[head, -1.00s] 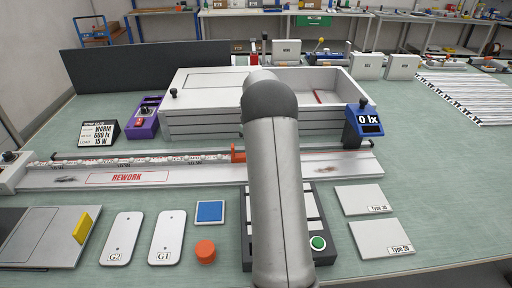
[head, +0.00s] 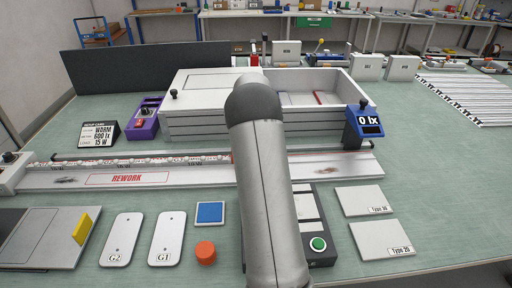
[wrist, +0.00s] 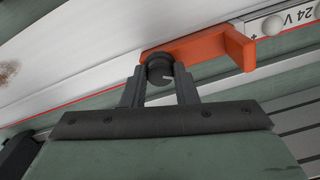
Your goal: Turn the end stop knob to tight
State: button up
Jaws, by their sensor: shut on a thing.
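The end stop is an orange angled bracket (wrist: 205,46) on the pale rail in the wrist view. Its round black knob (wrist: 159,68) has a light pointer line on its face, pointing roughly to the right. My gripper (wrist: 160,88) is shut on the knob, one dark finger on each side of it. No tight or loose marking can be read. In the head view my own arm covers the gripper, the knob and nearly all of the end stop.
The long white rail (head: 127,178) with a red REWORK label crosses the bench. Panels G1 (head: 167,238) and G2 (head: 121,239) lie in front.

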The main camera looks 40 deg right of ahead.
jog(key=m, duration=0.4)
jog(key=shift+w+r+m, duration=0.1)
jog(key=shift+r+m, duration=0.05)
jog(key=shift+m, duration=0.15)
jog(key=m+p, duration=0.1)
jog(key=m, duration=0.3)
jog(key=shift+m, duration=0.3)
jog(key=o, duration=1)
notch_tip(320, 180, up, 17)
jog(key=shift+r+b, duration=0.2)
jog(key=shift+b, duration=0.25)
